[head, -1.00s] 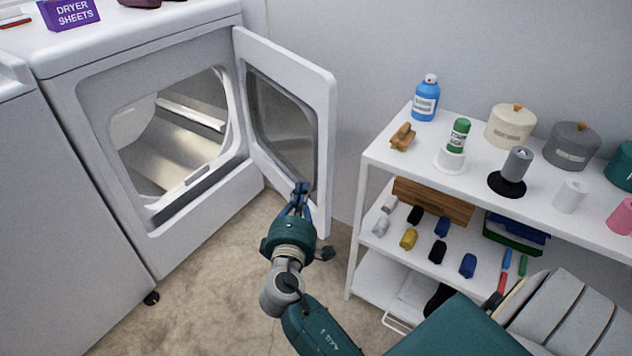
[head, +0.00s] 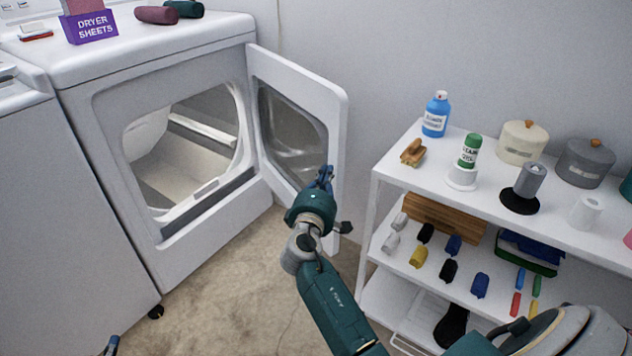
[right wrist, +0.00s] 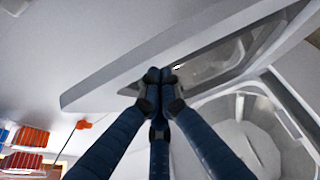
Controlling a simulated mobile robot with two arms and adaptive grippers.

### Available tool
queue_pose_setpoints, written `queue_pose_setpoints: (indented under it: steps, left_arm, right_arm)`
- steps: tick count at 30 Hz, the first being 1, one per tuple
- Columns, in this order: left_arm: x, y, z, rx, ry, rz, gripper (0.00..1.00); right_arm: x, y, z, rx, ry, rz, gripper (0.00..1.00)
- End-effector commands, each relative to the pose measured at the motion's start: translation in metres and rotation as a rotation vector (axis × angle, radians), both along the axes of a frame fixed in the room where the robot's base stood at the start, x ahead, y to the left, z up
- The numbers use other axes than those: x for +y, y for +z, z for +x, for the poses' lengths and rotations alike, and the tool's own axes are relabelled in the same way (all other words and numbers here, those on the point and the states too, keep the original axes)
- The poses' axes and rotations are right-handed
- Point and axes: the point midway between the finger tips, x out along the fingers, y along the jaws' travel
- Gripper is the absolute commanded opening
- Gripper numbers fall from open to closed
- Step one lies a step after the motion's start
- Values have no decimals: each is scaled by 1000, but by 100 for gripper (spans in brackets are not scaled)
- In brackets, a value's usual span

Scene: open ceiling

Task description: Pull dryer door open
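The white dryer door (head: 335,125) stands wide open, swung out to the right of the dryer's round-cornered opening (head: 180,150). It has a dark-framed window (head: 292,135). My right gripper (head: 325,177) is in front of the door's inner side, near the lower part of the window. In the right wrist view its fingers (right wrist: 160,76) come together at the tips, with nothing visible between them. They overlap the door (right wrist: 110,88); I cannot tell whether they touch it. A small dark-blue tip at the bottom left of the head view looks like my left gripper (head: 111,345); its fingers are mostly cut off.
A white shelf unit (head: 368,215) with bottles, pots and small rolls stands right of the door. A dryer sheets box (head: 92,27) sits on the dryer top. Beige floor (head: 230,305) is clear before the dryer.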

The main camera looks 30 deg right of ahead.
Motion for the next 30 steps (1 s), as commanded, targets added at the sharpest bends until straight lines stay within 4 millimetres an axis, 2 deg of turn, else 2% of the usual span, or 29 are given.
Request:
queue_pose_setpoints:
  steps: [14,16,24,30]
  left_arm:
    - [0,2,1,-7,0,-1,40]
    - [0,1,0,4,0,1,40]
    - [10,-31,-21,159,12,37,40]
    - [12,-39,-26,195,14,46,40]
  right_arm:
    - [-8,0,0,0,1,0,0]
    - [-16,0,0,1,0,-1,0]
    - [-74,0,-2,3,-1,-3,0]
    - [-88,0,-3,1,1,1,0]
